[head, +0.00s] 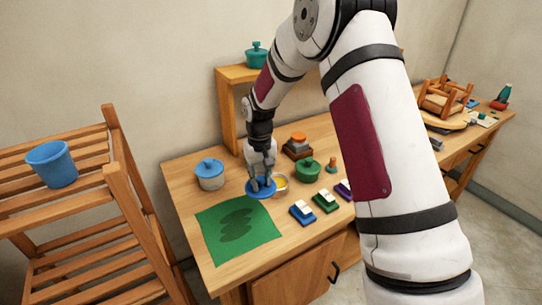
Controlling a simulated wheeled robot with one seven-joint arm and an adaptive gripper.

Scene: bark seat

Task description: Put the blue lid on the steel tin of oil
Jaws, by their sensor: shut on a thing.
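The blue lid (261,190) is in my gripper (262,184), which points down and is shut on it. The lid is a flat blue disc, seen just left of and partly over the steel tin of oil (286,188). The tin stands on the workbench and its yellow oil (280,183) shows at the top. The lid hides the left part of the tin. I cannot tell how high the lid is above the bench, or whether it touches the tin.
A grey pot with a blue lid (209,175) stands left, a green lidded pot (307,170) right. Several brushes (302,212) lie at front right. A green mat (238,230) covers the front left of the workbench (185,185). A wooden shelf (228,115) rises behind.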

